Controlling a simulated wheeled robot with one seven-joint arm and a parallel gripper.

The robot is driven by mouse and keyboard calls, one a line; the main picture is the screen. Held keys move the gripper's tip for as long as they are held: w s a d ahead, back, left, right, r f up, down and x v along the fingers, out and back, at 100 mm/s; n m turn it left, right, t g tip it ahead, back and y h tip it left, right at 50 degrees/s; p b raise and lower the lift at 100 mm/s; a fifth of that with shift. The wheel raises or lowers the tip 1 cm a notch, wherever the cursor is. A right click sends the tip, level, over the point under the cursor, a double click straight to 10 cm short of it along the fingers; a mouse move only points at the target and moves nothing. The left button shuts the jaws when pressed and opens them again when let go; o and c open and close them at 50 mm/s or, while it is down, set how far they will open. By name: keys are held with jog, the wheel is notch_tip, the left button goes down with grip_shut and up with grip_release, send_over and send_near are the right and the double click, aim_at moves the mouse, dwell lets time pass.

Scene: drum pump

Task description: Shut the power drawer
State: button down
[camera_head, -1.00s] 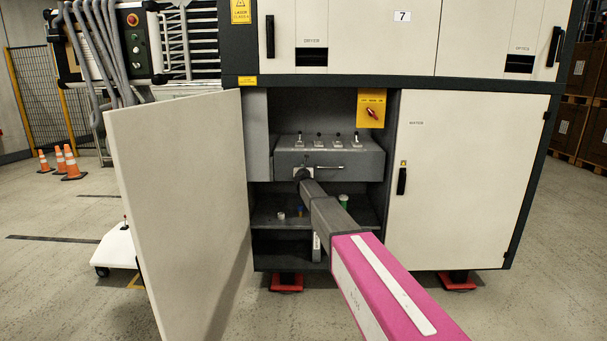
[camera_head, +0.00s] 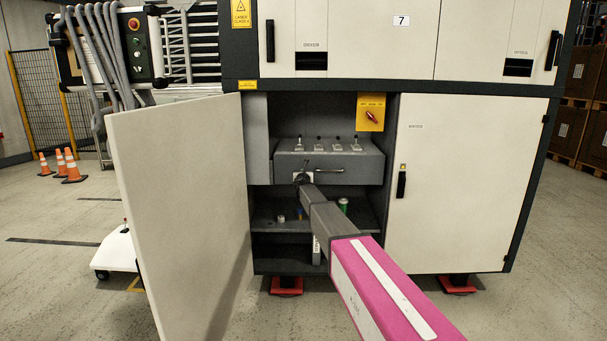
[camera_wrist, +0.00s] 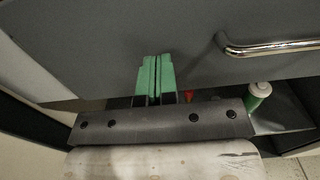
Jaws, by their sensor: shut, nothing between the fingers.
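The power drawer (camera_head: 350,173) is a grey box inside the open left bay of the cabinet. Its top shows a row of small levers, and its front has a metal bar handle. The handle (camera_wrist: 270,48) shows in the wrist view at the upper right. My gripper (camera_wrist: 153,78) has its two green fingers pressed together with nothing between them. They point at the grey drawer front, left of the handle; I cannot tell whether they touch it. In the head view my arm hides the fingertips and part of the drawer's lower left front.
The cabinet door (camera_head: 180,210) stands open at the left of the bay. A shelf below the drawer holds a green-and-white can (camera_head: 343,205) and other small items. A yellow panel with a red switch (camera_head: 371,112) is above right. The right door (camera_head: 460,180) is closed.

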jog(key=s, duration=1.2)
jog(key=s+d+f+n+g+y, duration=0.3)
jog(key=s+f+n+g, duration=0.2)
jog(key=s+f+n, duration=0.55)
jog(key=s+d+f+n+g+y, duration=0.3)
jog(key=s+f+n, duration=0.4)
jog(key=s+n, duration=0.6)
jog(key=s+d+f+n+g+h, duration=0.1)
jog(key=s+d+f+n+g, duration=0.1)
jog(key=s, duration=0.6)
jog(key=s+d+f+n+g+h, duration=0.2)
jog(key=s+d+f+n+g, duration=0.1)
jog(key=s, duration=0.6)
jog(key=s+d+f+n+g+h, duration=0.2)
jog(key=s+d+n+g, duration=0.3)
jog(key=s+n, duration=0.3)
jog(key=shift+s+d+f, duration=0.2)
jog(key=shift+s+d, duration=0.1)
jog(key=shift+d, duration=0.45)
